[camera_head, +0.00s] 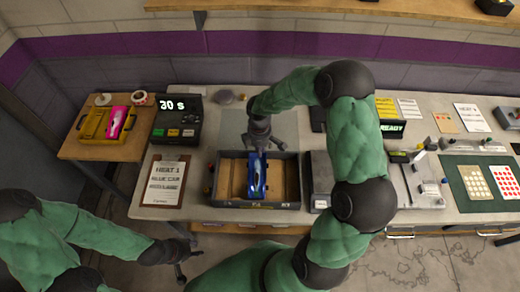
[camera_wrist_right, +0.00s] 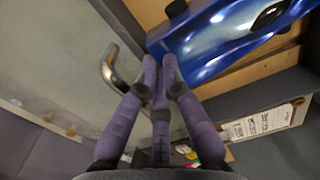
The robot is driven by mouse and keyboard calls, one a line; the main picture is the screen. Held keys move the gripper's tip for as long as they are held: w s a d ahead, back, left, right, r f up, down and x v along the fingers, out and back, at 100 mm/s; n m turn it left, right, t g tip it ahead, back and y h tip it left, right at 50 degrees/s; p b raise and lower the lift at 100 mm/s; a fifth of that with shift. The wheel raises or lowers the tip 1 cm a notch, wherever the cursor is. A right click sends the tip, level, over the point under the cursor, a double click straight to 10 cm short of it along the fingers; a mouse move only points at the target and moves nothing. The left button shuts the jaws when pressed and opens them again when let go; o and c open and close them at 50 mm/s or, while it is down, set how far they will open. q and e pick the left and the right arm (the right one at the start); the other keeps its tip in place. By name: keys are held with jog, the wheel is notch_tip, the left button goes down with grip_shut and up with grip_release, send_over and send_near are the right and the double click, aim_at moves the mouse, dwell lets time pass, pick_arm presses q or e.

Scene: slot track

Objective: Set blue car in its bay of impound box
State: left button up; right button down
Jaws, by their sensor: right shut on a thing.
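The blue car (camera_head: 257,182) is inside the dark-walled impound box (camera_head: 284,204) with a light wooden floor, lengthwise near the middle, with bare floor on both sides. My right gripper (camera_head: 261,146) reaches down to the car's far end and is shut on it. In the right wrist view, the gripper's fingers (camera_wrist_right: 160,75) come together at the edge of the glossy blue body (camera_wrist_right: 225,42). Whether the car rests on the floor or hangs just above it cannot be told. My left gripper (camera_head: 188,262) is in front of the bench, fingers spread, empty.
A yellow tray (camera_head: 92,124) with a pink car (camera_head: 117,122) stands on the left side table. A timer (camera_head: 177,121) and a clipboard (camera_head: 165,182) lie left of the box. A grey device (camera_head: 320,175) stands close at its right. A curved metal piece (camera_wrist_right: 112,68) is beside my right fingers.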

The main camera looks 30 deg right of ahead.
jog(key=c, duration=1.4)
grip_release()
jog(key=shift+s+f, duration=0.1)
jog(key=shift+s+a, duration=0.1)
jog(key=shift+r+p, duration=0.3)
notch_tip(320, 180, up, 13)
jog(key=p, duration=0.1)
jog(key=shift+w+f, duration=0.15)
jog(key=shift+w, duration=0.15)
